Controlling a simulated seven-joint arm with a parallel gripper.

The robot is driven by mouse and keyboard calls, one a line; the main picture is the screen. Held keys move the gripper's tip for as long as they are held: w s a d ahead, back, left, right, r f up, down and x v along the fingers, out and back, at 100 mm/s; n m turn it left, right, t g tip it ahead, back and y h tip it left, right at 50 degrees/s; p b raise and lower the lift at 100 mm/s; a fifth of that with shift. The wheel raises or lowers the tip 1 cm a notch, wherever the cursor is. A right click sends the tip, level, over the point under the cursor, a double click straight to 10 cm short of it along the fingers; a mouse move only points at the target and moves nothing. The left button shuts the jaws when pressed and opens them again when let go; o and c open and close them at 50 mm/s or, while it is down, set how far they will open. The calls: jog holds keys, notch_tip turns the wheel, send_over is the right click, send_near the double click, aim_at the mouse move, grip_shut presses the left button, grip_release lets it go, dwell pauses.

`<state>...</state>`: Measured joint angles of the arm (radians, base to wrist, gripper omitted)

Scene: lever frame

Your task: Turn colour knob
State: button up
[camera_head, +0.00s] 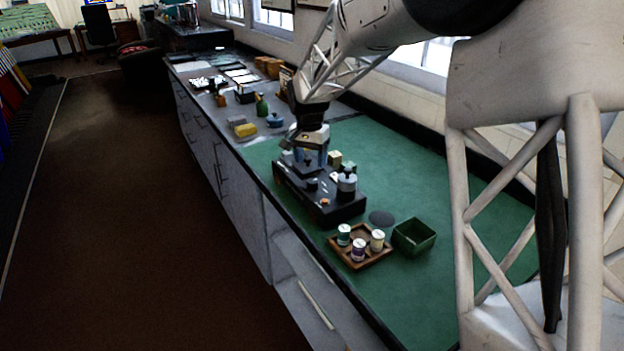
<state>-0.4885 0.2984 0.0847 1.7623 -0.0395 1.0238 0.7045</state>
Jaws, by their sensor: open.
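A black box-shaped device (345,213) sits on the green mat near the bench's front edge. On its top are a silver cylindrical part with a dark cap (347,182), a small dark knob (312,185) and a small orange-red spot (325,202). I cannot tell which part is the colour knob. My gripper (311,158) points down over the rear left part of the device and is open. Its fingers overlap blue-grey parts there, so I cannot tell whether they touch anything. The arm and gripper hide some of that end of the device.
A wooden tray (344,256) with several small labelled tins stands in front of the device. A yellow block (246,130) and a green bottle (262,106) stand farther back. The right of the green mat (400,165) is clear.

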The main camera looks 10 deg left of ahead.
aim_at(312, 181)
jog(key=shift+d+f, duration=0.15)
jog(key=shift+f, duration=3.45)
jog(key=shift+c, duration=0.3)
jog(key=c, duration=0.9)
jog(key=shift+o, duration=0.2)
